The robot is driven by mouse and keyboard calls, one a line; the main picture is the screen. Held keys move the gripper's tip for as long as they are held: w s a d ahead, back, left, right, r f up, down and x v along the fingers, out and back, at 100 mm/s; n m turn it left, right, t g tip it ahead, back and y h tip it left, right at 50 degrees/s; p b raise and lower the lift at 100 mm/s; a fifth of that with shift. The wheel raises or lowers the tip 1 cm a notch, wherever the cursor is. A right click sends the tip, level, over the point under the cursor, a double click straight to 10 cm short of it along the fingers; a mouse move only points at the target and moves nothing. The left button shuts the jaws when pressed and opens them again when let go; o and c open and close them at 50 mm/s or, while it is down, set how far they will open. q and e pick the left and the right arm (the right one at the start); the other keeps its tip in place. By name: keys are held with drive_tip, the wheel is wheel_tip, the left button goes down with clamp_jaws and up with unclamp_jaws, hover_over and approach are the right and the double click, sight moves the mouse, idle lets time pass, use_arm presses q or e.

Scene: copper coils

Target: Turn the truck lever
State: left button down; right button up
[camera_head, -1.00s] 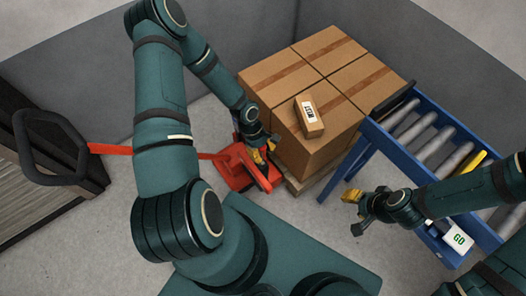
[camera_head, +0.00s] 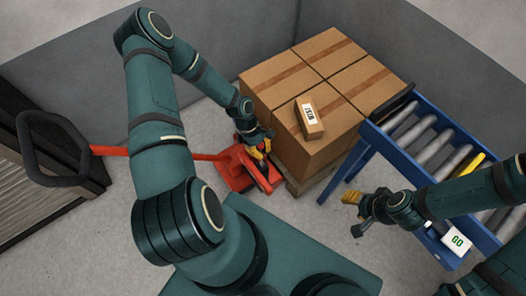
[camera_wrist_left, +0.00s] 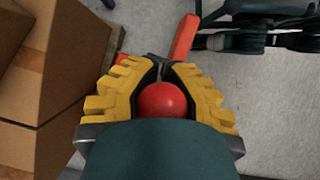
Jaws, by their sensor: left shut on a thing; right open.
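The red pallet truck (camera_head: 234,169) stands on the floor in front of the stacked boxes, with its long red handle bar (camera_head: 118,151) reaching left to a dark loop grip (camera_head: 68,177). My left gripper (camera_head: 264,153) is at the truck's red body. In the left wrist view, my left gripper (camera_wrist_left: 162,72) is shut around the red ball knob (camera_wrist_left: 162,100) of the lever, a yellow finger on each side. The lever's stem below the knob is hidden there. My right gripper (camera_head: 351,205) is open and empty, in front of the conveyor.
Large cardboard boxes (camera_head: 270,85) on a wooden pallet (camera_head: 299,185) stand directly behind the truck. A small labelled box (camera_head: 314,130) lies on top. A blue roller conveyor (camera_head: 365,152) with a GO sign (camera_head: 457,240) is at right. Grey walls enclose the area.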

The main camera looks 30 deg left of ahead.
use_arm(q)
drive_tip(key=shift+w+a+f+g+h, duration=0.15)
drive_tip(key=shift+w+a+g+h, duration=0.2)
drive_tip(key=shift+a+h, duration=0.5)
drive_tip(key=shift+w+a+f+b, duration=0.15)
drive_tip(key=shift+w+a+b, duration=0.15)
drive_tip(key=shift+a, duration=0.2)
drive_tip(key=shift+w+a+f+b, duration=0.15)
drive_tip(key=shift+a+b, duration=0.2)
drive_tip(key=shift+a, duration=0.15)
drive_tip(key=c, duration=1.1)
unclamp_jaws()
drive_tip(key=v, duration=1.2)
